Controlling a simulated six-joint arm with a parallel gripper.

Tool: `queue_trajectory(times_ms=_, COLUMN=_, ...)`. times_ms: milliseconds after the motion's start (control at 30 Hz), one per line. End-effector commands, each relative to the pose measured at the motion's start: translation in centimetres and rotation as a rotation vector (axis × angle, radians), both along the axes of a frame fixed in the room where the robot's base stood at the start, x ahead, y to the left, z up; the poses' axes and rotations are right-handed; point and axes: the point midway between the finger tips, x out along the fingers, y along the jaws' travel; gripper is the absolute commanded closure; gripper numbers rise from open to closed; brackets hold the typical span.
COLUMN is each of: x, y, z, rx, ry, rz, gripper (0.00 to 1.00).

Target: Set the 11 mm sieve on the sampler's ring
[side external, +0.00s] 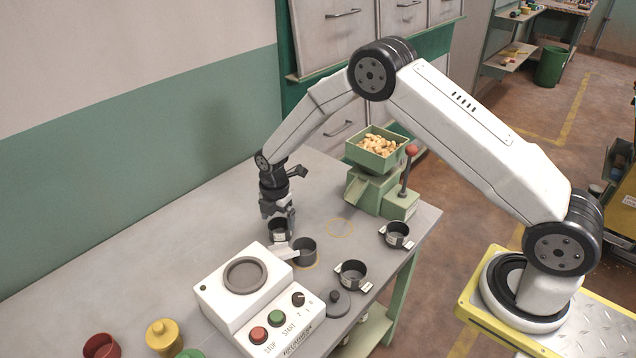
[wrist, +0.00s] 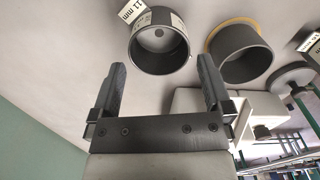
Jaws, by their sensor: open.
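The 11 mm sieve (wrist: 158,48) is a dark round cup with a white tag reading "11 mm" in the wrist view. It stands on the grey table under my gripper in the side view (side external: 279,236). My gripper (side external: 279,213) points down just over it. In the wrist view my gripper (wrist: 161,75) is open, one finger to each side, with the sieve just beyond the fingertips; I cannot tell whether they touch it. The sampler (side external: 222,308) is a white box with a grey ring (side external: 245,275) on top. The ring bears no sieve.
A dark cup (side external: 305,253) on a yellow circle stands close to the right of the sieve. Other tagged cups (side external: 396,235) (side external: 351,273) and a knobbed lid (side external: 337,303) are farther right. A green nut hopper (side external: 360,190) stands behind. Yellow (side external: 162,336) and red (side external: 100,347) containers are at front left.

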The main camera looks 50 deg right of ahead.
Motion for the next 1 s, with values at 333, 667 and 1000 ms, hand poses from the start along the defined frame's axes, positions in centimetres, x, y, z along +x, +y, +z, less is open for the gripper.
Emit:
queue_trajectory(times_ms=333, x=0.0, y=0.1, z=-3.4, rx=0.001, ry=-0.001, rz=0.000, gripper=0.00)
queue_trajectory(times_ms=667, x=0.0, y=0.1, z=-3.7, rx=0.002, ry=-0.002, rz=0.000, gripper=0.00)
queue_trajectory(times_ms=1000, x=0.0, y=0.1, z=-3.7, rx=0.001, ry=-0.002, rz=0.000, gripper=0.32)
